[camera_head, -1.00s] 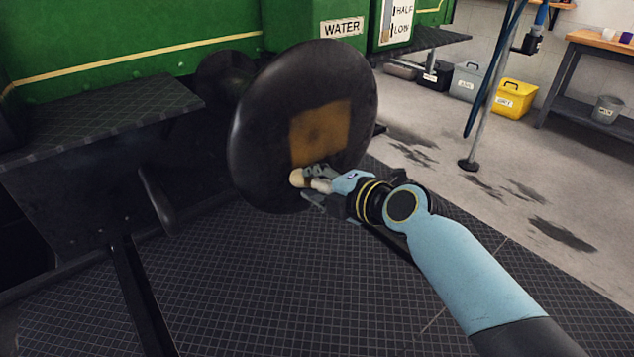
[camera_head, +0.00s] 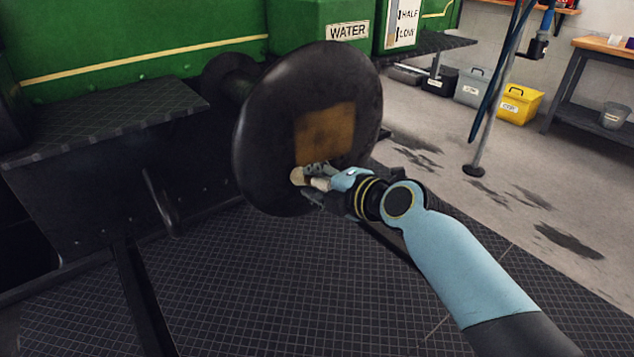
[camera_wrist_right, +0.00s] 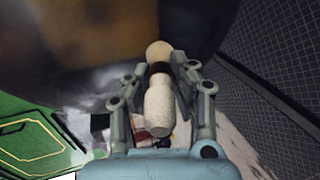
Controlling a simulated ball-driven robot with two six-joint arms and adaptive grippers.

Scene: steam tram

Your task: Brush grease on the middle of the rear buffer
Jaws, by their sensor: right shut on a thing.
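The rear buffer (camera_head: 262,120) is a large dark round disc on a stem at the end of the green tram. A brownish-yellow square patch (camera_head: 326,132) of grease covers the middle of its face, with darker smudges in it. My right gripper (camera_head: 318,180) is shut on a brush with a pale handle (camera_wrist_right: 158,105). The brush's tip (camera_wrist_right: 159,51) points to the buffer face, near the patch's lower edge; I cannot tell whether it touches. The buffer face (camera_wrist_right: 90,40) fills the upper left of the right wrist view. My left gripper is not in view.
A dark step plate (camera_head: 100,118) juts from the tram at left. A green water box (camera_head: 330,25) is behind the buffer. A thin post (camera_head: 490,110) stands at right, with a yellow box (camera_head: 519,104) and a workbench (camera_head: 590,85) beyond.

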